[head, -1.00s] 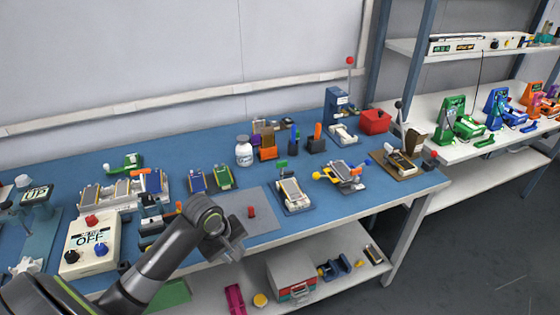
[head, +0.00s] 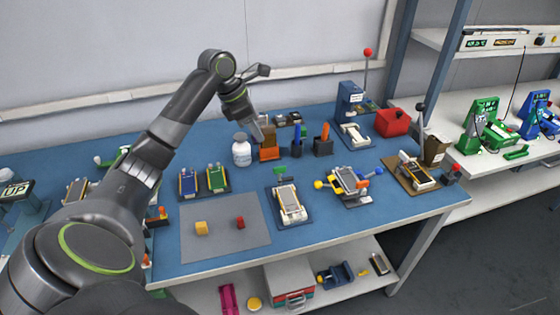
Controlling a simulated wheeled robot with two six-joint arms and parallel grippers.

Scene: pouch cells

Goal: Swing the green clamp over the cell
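The green clamp (head: 281,171) stands at the far end of a small fixture (head: 275,217) in the middle of the table. A pale pouch cell (head: 290,198) with a grey face lies in that fixture, and the clamp appears to be behind it rather than across it. My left gripper (head: 264,105) is raised above and behind the fixture, near the white bottle. Its two fingers are spread wide with nothing between them, and it is clear of the clamp. My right gripper is out of view.
A white bottle (head: 241,150) and an orange holder (head: 269,148) stand under my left gripper. A grey mat (head: 222,245) with yellow and red blocks lies left of the fixture. A fixture with yellow and blue knobs (head: 347,183) stands to its right.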

